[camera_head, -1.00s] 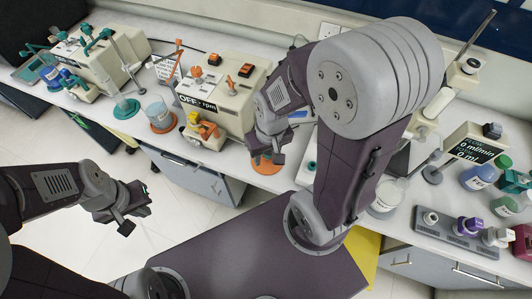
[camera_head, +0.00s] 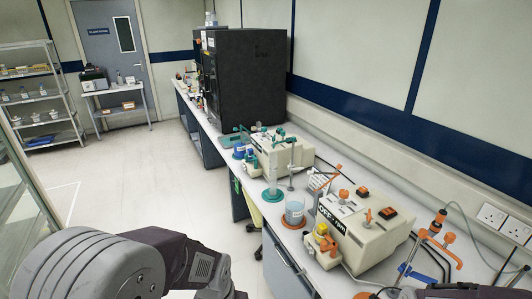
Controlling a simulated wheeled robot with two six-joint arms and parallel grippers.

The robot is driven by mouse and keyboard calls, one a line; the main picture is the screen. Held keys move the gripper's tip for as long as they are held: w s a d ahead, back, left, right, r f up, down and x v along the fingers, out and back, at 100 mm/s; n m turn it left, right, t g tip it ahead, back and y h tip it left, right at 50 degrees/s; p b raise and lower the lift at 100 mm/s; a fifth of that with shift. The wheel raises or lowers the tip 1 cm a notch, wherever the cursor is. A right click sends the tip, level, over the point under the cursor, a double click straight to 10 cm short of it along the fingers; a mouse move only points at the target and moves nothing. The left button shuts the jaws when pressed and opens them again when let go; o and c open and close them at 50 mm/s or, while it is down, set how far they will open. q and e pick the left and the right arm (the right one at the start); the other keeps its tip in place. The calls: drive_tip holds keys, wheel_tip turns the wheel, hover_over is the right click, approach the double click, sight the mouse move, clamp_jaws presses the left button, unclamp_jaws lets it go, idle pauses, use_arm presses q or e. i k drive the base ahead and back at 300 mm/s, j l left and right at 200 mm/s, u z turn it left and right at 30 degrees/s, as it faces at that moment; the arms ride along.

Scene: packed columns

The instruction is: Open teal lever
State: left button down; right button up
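A cream machine (camera_head: 298,152) with teal fittings stands on the long bench, mid-view. Small teal handles (camera_head: 279,137) show on and beside it. They are small, and I cannot tell which one is the teal lever or how it is set. A clear cylinder on a teal base (camera_head: 272,195) stands in front of this machine. My arm links cross the bottom left and bottom right of the view, well short of the teal parts. Neither gripper's fingertips show.
A nearer cream machine with orange knobs (camera_head: 375,232) and a beaker (camera_head: 294,214) stand on the bench. A large black cabinet (camera_head: 250,75) stands farther back. Shelves (camera_head: 42,95) and a blue-grey door (camera_head: 110,50) are at the far left. The floor (camera_head: 130,185) left of the bench is clear.

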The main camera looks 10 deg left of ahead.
sight(246, 155)
drive_tip(key=i+j+u, duration=0.1)
drive_tip(key=i+j, duration=0.3)
drive_tip(key=i+j+u, duration=0.1)
drive_tip(key=i+j, duration=0.25)
drive_tip(key=i+j+u, duration=0.1)
drive_tip(key=i+j, duration=0.2)
drive_tip(key=i, duration=0.2)
drive_tip(key=i+j+u, duration=0.1)
drive_tip(key=i+j, duration=0.2)
drive_tip(key=i+j+u, duration=0.1)
drive_tip(key=i+j, duration=0.15)
drive_tip(key=i, duration=0.3)
drive_tip(key=i+j+u, duration=0.1)
drive_tip(key=i+j, duration=0.15)
drive_tip(key=i, duration=0.2)
